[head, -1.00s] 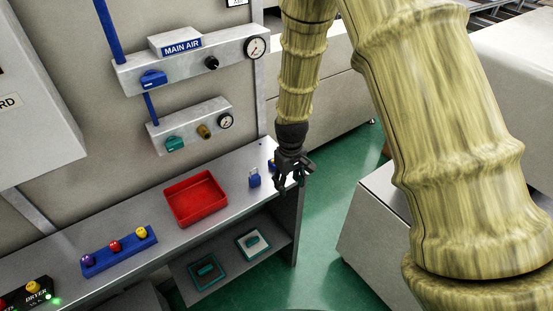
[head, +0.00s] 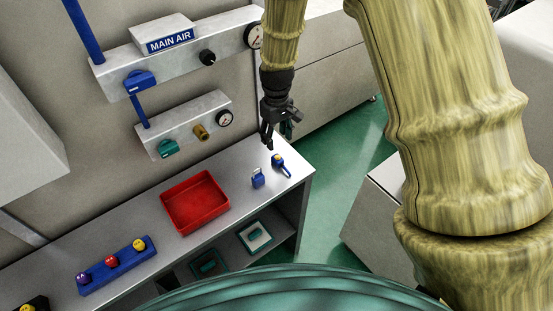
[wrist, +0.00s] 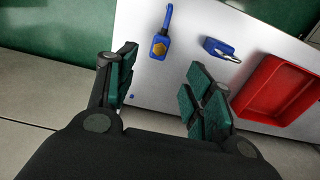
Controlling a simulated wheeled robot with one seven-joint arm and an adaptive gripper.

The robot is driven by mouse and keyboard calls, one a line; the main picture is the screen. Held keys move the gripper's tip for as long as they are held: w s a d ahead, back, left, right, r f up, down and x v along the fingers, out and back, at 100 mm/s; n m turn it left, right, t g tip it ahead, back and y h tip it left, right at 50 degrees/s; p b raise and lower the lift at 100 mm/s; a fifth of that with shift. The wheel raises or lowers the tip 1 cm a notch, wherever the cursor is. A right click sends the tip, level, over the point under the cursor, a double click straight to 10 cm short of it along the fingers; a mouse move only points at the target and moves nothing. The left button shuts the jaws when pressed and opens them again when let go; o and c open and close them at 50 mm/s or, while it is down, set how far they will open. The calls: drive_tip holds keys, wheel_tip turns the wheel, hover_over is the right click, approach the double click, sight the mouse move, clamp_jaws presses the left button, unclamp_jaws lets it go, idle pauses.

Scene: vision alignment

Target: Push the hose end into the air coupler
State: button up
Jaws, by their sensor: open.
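A brass fitting (head: 201,132), seemingly the air coupler, sticks out of the lower grey wall bar between a teal valve handle (head: 167,148) and a gauge. A blue piece with a yellow-brass hexagon and thin tail lies near the right end of the bench (head: 279,161); it also shows in the wrist view (wrist: 160,45). It may be the hose end, but I cannot tell for sure. My gripper (head: 275,138) is above and behind that piece, apart from it. In the wrist view my gripper (wrist: 163,88) is open and empty, with the piece beyond its fingertips.
A blue padlock-like piece (head: 258,180) lies beside it. A red tray (head: 166,206) and a blue rack (head: 124,270) with coloured knobs are farther left on the bench (head: 105,234). A MAIN AIR bar (head: 178,66) is above the coupler. Green floor is right of the bench.

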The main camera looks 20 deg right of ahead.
drive_tip(key=shift+w+d+f, duration=0.1)
drive_tip(key=shift+f, duration=0.55)
drive_tip(key=p, duration=0.2)
hover_over(278, 158)
drive_tip(key=shift+w+f, duration=0.15)
drive_tip(key=shift+f, duration=0.95)
drive_tip(key=shift+w+f, duration=0.15)
drive_tip(key=shift+f, duration=0.95)
drive_tip(key=shift+f, duration=0.1)
drive_tip(key=shift+s+f+p, duration=0.2)
drive_tip(key=shift+f+p, duration=0.3)
drive_tip(key=shift+f, duration=0.35)
drive_tip(key=shift+f+p, duration=0.6)
drive_tip(key=shift+f, duration=1.15)
drive_tip(key=c, duration=1)
